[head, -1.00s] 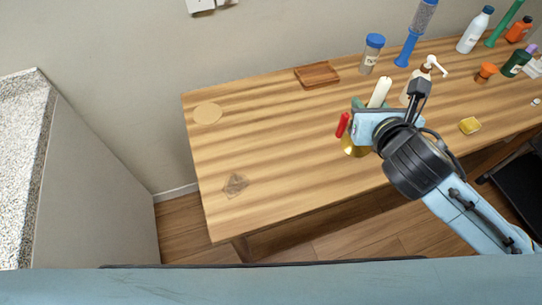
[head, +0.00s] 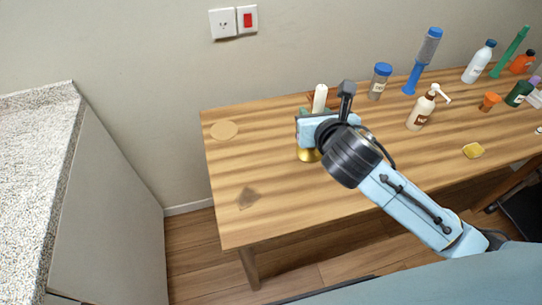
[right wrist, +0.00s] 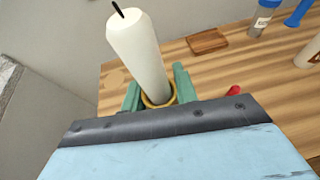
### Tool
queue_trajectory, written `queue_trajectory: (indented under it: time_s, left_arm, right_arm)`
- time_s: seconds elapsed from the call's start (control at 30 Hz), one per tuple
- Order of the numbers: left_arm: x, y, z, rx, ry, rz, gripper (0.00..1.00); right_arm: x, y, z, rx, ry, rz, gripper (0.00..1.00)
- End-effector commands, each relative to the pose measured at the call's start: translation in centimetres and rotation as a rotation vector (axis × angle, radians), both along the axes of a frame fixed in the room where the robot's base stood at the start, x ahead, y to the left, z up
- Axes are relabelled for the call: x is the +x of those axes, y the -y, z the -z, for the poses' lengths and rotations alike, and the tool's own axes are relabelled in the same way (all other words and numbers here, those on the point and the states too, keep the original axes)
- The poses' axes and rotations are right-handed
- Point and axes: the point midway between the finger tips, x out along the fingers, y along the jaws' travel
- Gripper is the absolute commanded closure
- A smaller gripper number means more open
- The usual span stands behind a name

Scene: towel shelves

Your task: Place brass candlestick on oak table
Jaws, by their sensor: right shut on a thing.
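The brass candlestick (head: 308,155) holds a white candle (head: 320,97). Its brass base shows below my right gripper (head: 312,117) in the head view. In the right wrist view, the candle (right wrist: 141,55) stands between the two green fingers of my right gripper (right wrist: 157,92), which are shut on the candlestick. The candlestick's brass rim (right wrist: 159,101) shows there; the rest is hidden. The candlestick is over the oak table (head: 290,195); I cannot tell whether its base touches the top. My left gripper is out of view.
A round tan disc (head: 223,130) and a dark patch (head: 248,197) lie on the left part. A wooden tray (right wrist: 207,41) and a red thing (right wrist: 233,91) are nearby. A jar (head: 380,82), a pump bottle (head: 421,108) and other bottles stand right.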

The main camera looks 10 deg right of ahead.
Motion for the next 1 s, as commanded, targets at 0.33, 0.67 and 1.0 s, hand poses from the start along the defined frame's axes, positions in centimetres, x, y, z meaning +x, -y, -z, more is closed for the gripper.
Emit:
queue_trajectory:
  time_s: [0.33, 0.67, 1.0]
  left_arm:
    - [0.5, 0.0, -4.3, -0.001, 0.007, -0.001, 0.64]
    - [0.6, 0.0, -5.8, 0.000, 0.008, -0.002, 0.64]
    - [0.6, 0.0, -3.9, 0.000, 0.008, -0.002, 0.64]
  right_arm:
    - [6.7, -1.8, 0.1, 0.008, -0.005, 0.159, 1.00]
    - [8.5, -4.5, 1.9, 0.003, -0.001, 0.189, 1.00]
    - [8.5, -4.8, 7.6, 0.002, -0.002, 0.189, 1.00]
